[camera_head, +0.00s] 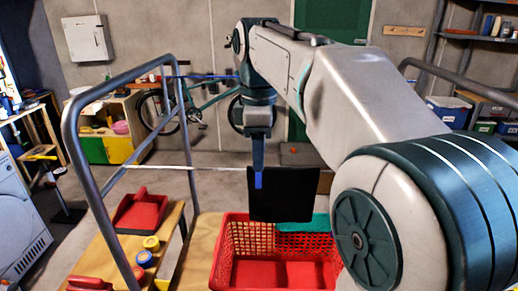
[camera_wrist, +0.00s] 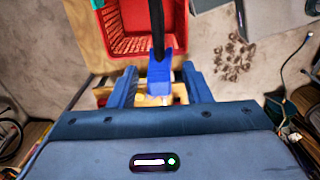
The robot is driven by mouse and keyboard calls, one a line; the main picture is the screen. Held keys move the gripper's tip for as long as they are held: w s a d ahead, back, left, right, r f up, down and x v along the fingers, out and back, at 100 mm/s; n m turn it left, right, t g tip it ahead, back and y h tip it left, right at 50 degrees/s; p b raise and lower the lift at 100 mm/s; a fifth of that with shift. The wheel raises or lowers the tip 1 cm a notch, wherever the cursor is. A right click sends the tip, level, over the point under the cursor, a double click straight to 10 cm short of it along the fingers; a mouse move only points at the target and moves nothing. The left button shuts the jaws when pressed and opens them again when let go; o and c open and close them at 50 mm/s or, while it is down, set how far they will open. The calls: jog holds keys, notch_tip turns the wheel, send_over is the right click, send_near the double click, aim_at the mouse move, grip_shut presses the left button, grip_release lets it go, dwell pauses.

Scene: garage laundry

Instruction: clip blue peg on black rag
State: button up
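The black rag (camera_head: 290,195) hangs on the thin white line over the red basket. In the wrist view it shows edge-on as a narrow dark strip (camera_wrist: 157,22). The blue peg (camera_head: 258,181) is at the rag's upper left edge in the head view. In the wrist view the peg (camera_wrist: 160,72) stands between my fingers, its far end at the rag strip; its grip on the cloth is too small to confirm. My gripper (camera_head: 258,160) points down there. Its two fingers (camera_wrist: 160,82) are apart, with a visible gap on each side of the peg.
The red basket (camera_head: 222,262) stands on a wooden bench below, with teal cloth (camera_head: 305,224) at its back. A grey tube frame (camera_head: 88,190) carries the line (camera_head: 165,167). A red dustpan (camera_head: 140,213) and round tubs (camera_head: 146,258) lie left. Concrete floor lies beyond.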

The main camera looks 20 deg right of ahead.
jog(key=shift+r, duration=0.1)
notch_tip(320, 180, up, 14)
jog(key=p, duration=0.2)
jog(key=s+f+m+t, duration=0.1)
jog(key=s+f+m, duration=0.3)
jog(key=f, duration=0.6)
jog(key=s+f+m+t, duration=0.1)
jog(key=s+f+m, duration=0.4)
jog(key=f, duration=0.5)
jog(key=s+f+m+t+b, duration=0.1)
jog(key=s+f+m, duration=0.4)
jog(key=f, duration=0.6)
jog(key=shift+s+d+t, duration=0.3)
jog(key=shift+d, duration=0.05)
